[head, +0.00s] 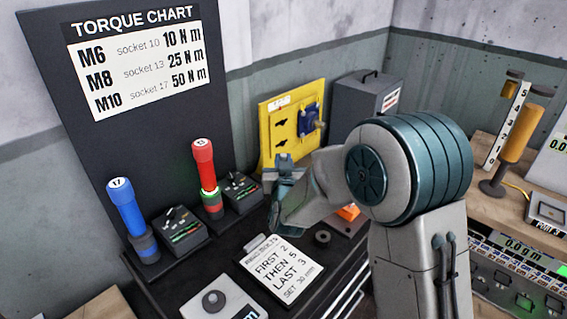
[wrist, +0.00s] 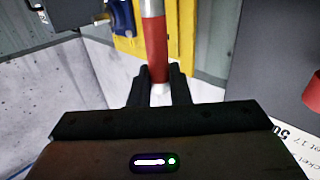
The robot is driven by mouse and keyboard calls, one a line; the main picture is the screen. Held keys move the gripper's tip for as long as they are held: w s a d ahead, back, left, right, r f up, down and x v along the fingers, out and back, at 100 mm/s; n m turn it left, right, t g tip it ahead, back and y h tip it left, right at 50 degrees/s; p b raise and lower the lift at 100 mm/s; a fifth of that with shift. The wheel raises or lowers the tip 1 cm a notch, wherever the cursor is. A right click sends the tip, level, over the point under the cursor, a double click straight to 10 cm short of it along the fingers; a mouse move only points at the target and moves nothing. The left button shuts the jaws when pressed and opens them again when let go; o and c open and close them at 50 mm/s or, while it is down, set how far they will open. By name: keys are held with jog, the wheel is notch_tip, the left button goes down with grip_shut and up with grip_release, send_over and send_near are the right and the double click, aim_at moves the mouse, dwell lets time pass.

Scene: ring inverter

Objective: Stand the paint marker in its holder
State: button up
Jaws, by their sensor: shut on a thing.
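My gripper (wrist: 160,70) is shut on a red cylinder with a pale metallic band, which I take to be the paint marker (wrist: 156,38). It runs between the two dark fingers and past the top edge of the wrist view. In the head view my gripper (head: 282,172) is above the dark bench, in front of the yellow panel, and I cannot make out the marker there. A small dark ring-shaped piece (head: 322,237) sits on the bench below and right of the gripper. I cannot tell whether it is the marker's holder.
Blue (head: 124,204) and red (head: 203,165) torque drivers stand at left beside small dark units. The yellow panel (head: 274,150) and a dark grey box (head: 366,98) are behind. A note card (head: 281,268) and a grey knob unit (head: 213,301) lie in front. My arm hides the middle right.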

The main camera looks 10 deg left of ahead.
jog(key=shift+f+b, duration=4.1)
jog(key=shift+b, duration=0.5)
jog(key=shift+f+b, duration=0.2)
jog(key=shift+b, duration=0.2)
jog(key=o, duration=0.8)
jog(key=shift+o, duration=0.2)
jog(key=b+v, duration=0.2)
jog(key=v, duration=1.2)
jog(key=s+d+r+g+h+p, duration=0.1)
jog(key=d+g+p, duration=0.25)
jog(key=d, duration=0.25)
jog(key=s+d+r+g+p, duration=0.1)
jog(key=s+d+g+p, duration=0.1)
jog(key=d+g, duration=0.3)
jog(key=s+d+r+m+g+h+p, duration=0.2)
jog(key=s+d+g, duration=0.4)
jog(key=s+d, duration=0.8)
jog(key=shift+d+m+h+p, duration=0.3)
jog(key=shift+m+h+p, duration=0.3)
jog(key=shift+h, duration=0.2)
